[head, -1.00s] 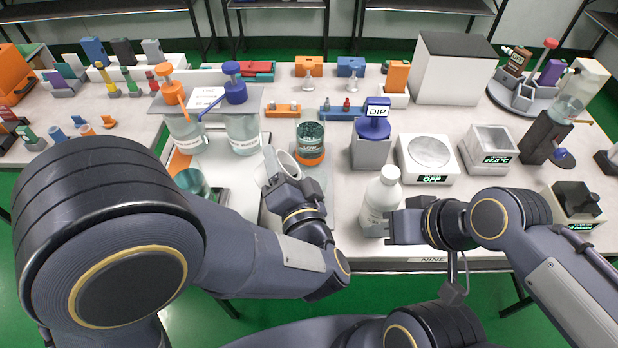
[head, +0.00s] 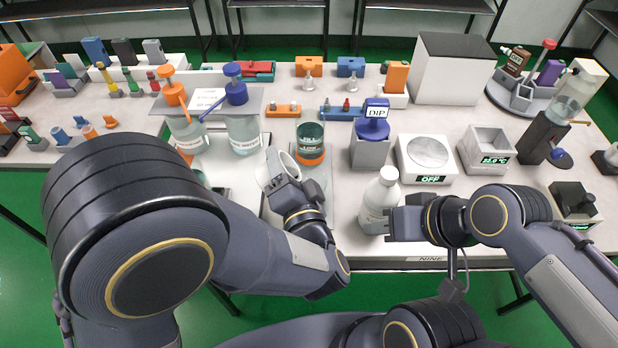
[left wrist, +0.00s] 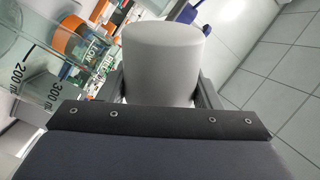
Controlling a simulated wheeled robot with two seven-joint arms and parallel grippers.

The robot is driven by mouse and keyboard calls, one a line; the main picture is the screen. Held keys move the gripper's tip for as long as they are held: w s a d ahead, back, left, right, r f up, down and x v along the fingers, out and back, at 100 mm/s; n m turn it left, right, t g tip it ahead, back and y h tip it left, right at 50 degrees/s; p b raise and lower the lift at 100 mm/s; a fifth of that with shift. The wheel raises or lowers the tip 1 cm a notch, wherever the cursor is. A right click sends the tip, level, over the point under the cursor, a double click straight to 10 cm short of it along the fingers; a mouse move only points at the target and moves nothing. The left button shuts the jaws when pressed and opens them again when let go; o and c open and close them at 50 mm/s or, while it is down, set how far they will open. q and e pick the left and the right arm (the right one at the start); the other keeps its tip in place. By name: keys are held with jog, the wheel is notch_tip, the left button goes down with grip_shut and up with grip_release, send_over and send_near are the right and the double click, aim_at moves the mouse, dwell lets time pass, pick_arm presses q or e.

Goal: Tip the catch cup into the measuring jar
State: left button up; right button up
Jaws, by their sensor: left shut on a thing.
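The catch cup, a pale grey-white cup (head: 281,164), is held in my left gripper (head: 291,188) above the near part of the bench. It fills the middle of the left wrist view (left wrist: 163,62), between the two dark fingers. I cannot tell its exact tilt or see its contents. A clear jar with 200 and 300 ml marks, likely the measuring jar (left wrist: 35,75), is at the left of the left wrist view, apart from the cup. My left arm hides much of that area in the head view. My right gripper (head: 392,224) is beside a white bottle (head: 378,200); its grip is unclear.
A labelled glass with an orange base (head: 310,142) stands just behind the cup. A blue-topped DIP holder (head: 371,145) and a scale marked OFF (head: 427,158) are to the right.

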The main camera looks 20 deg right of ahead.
pick_arm(q)
jog(key=shift+d+f+m+p, duration=0.1)
jog(key=shift+d+m+p, duration=0.1)
jog(key=shift+m+p, duration=0.95)
jog(key=shift+d+f+m+p, duration=0.15)
jog(key=shift+m+p, duration=0.5)
jog(key=shift+p, duration=1)
dwell(5.2)
